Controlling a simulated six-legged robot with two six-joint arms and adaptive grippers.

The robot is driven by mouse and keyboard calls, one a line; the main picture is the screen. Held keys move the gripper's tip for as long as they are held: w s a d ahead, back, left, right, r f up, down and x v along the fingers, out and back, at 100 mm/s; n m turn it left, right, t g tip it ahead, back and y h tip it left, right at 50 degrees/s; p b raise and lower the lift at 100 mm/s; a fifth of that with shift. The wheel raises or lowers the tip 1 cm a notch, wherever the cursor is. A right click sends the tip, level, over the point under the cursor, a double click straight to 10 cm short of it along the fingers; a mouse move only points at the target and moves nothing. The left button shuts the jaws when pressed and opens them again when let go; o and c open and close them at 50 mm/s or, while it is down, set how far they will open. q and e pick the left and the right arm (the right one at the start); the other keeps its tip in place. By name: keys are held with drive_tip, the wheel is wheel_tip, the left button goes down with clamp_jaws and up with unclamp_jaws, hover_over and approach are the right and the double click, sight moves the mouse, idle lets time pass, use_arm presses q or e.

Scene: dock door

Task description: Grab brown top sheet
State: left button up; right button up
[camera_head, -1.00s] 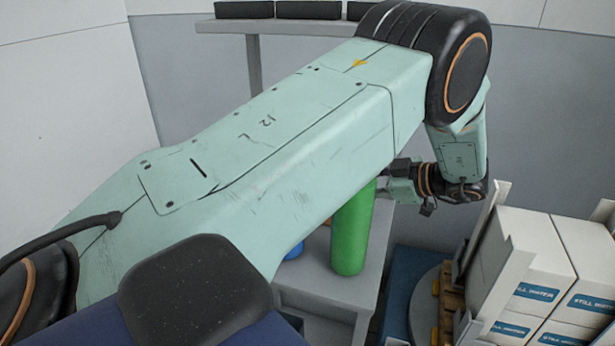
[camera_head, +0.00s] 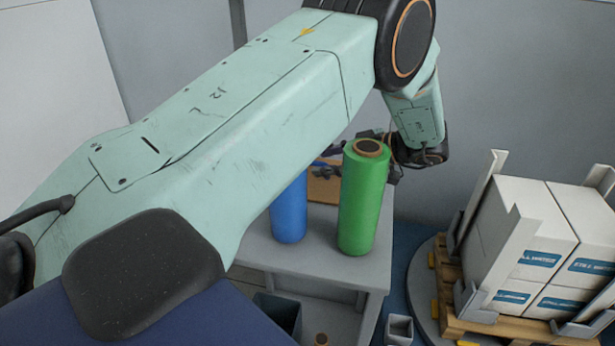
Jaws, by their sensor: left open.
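My right gripper is out of view.
The green roll (camera_head: 360,205) and blue roll (camera_head: 289,210) stand upright on the grey table (camera_head: 315,272). At right, white water boxes (camera_head: 520,225) sit on a wooden pallet (camera_head: 500,328) between upright metal posts. Grey bins stand below the table.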

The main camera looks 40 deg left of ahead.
sight(313, 162)
use_arm(q)
drive_tip(key=b+x, duration=0.1)
drive_tip(key=x, duration=0.4)
drive_tip(key=shift+w+a, duration=0.1)
drive_tip(key=shift+r, duration=0.25)
drive_tip(key=shift+c, duration=0.4)
drive_tip(key=shift+f, duration=0.15)
drive_tip(key=c, duration=0.4)
clamp_jaws()
